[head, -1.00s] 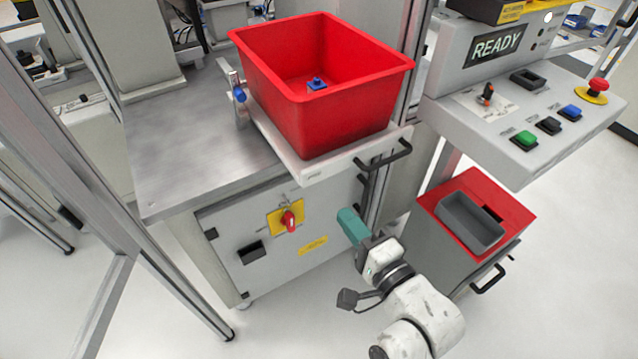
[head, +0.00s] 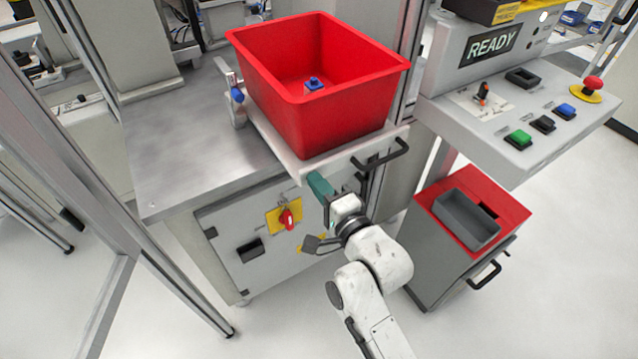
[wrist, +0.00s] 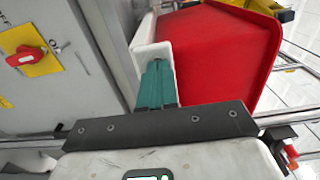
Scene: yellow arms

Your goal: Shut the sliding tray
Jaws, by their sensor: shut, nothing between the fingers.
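The white sliding tray (head: 334,162) sticks out past the front of the metal table and carries a red bin (head: 320,115). A black handle (head: 382,156) is on the tray's front, toward the right. My gripper (head: 317,181) has teal fingers, shut and empty, just below and in front of the tray's front face, left of the handle. In the wrist view the shut fingers (wrist: 158,82) point at the white tray (wrist: 150,52), with the red bin (wrist: 225,50) behind it. I cannot tell whether the fingertips touch the tray.
The cabinet door with a red switch (head: 287,219) is below and left of the tray. A control panel (head: 515,120) juts out at the right. A grey cart with a red top (head: 500,206) stands below it. A blue-handled clamp (head: 237,95) sits at the tray's left side.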

